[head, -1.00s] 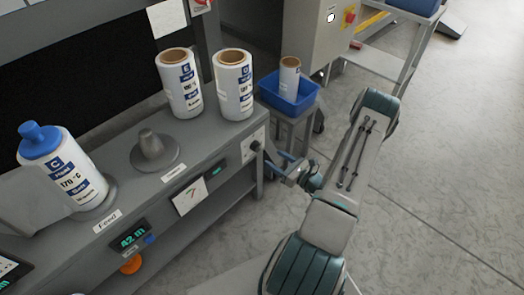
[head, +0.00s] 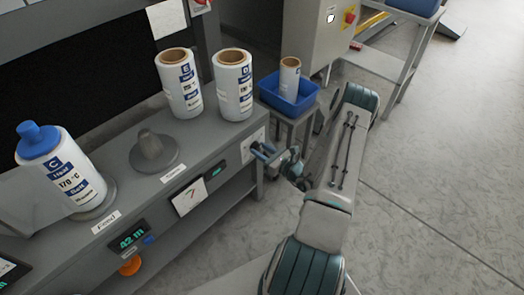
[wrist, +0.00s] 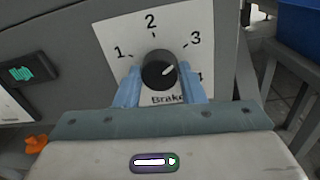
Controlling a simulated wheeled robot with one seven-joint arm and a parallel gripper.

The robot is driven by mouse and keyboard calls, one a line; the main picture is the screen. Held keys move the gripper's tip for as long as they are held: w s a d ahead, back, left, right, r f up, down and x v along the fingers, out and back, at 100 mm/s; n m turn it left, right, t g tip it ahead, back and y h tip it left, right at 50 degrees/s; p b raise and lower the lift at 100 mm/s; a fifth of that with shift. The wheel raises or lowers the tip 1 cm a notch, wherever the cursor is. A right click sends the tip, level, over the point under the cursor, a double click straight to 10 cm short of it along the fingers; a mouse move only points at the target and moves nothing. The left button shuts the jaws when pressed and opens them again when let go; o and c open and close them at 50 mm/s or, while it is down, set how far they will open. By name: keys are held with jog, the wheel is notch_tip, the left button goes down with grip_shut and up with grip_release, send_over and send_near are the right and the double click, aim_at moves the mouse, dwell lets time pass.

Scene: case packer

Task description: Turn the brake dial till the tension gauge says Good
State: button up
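The brake dial (wrist: 153,76) is a round black knob on a white plate numbered 1 to 4, with "Brake" below it. Its white mark points up and right, between 3 and 4. My gripper (wrist: 160,84) has its two blue fingers on either side of the knob, with slim gaps seeming to show; firm contact cannot be made out. In the head view my gripper (head: 262,153) is at the right end panel of the machine. The tension gauge (head: 190,196) is a white panel on the machine's front; its needle is too small to read.
A green-lit display (wrist: 28,73) sits left of the dial. A blue bin (head: 289,97) with a roll stands on a stand behind my gripper. Labelled rolls (head: 235,85) stand on the machine top. The floor at right is open.

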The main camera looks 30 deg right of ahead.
jog(key=shift+n+b, duration=0.6)
jog(key=shift+n, duration=2)
jog(key=o, duration=1)
jog(key=p+v, duration=0.1)
jog(key=v, duration=1.3)
jog(key=shift+r, duration=0.15)
jog(key=shift+a, duration=0.1)
